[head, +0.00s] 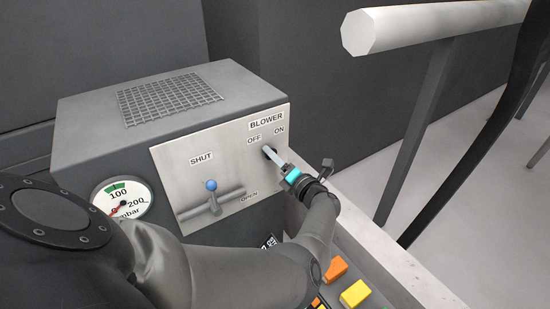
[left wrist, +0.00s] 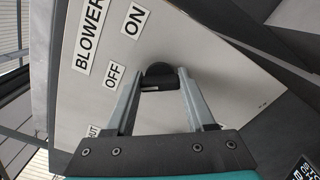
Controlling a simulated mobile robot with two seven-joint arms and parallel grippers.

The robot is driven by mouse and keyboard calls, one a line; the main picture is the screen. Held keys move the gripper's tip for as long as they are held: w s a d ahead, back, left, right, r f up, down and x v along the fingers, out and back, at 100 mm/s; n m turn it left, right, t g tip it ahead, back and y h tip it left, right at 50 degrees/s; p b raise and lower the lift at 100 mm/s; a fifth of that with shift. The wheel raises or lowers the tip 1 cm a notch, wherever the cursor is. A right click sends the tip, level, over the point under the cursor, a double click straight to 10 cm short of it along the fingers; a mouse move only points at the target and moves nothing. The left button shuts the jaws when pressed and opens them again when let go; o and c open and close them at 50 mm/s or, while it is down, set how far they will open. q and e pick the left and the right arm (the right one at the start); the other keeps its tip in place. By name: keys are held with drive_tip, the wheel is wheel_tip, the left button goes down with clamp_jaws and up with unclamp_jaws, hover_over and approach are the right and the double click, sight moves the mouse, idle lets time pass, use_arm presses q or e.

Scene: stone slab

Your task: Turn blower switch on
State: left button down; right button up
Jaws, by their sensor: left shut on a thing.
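The blower switch (head: 267,153) is a black knob on the light metal panel (head: 232,143), below the BLOWER label with OFF at left and ON at right. My left gripper (head: 275,160) is at the knob, its fingers pointing into the panel. In the left wrist view the black knob (left wrist: 158,76) sits between the two fingertips of my left gripper (left wrist: 157,88), which is shut on it. The fingers partly hide the knob, so I cannot tell which label it points to. My right gripper is not in view.
A lever with a blue ball (head: 211,186) stands left of the switch, between SHUT and OPEN labels. A pressure gauge (head: 123,200) is further left. A thick pale rail (head: 430,24) runs at upper right.

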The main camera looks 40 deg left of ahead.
use_arm(q)
drive_tip(key=m, duration=0.7)
drive_tip(key=shift+r, duration=0.1)
drive_tip(key=m, duration=0.3)
drive_tip(key=shift+m, duration=2.4)
drive_tip(key=shift+c, duration=1.2)
unclamp_jaws()
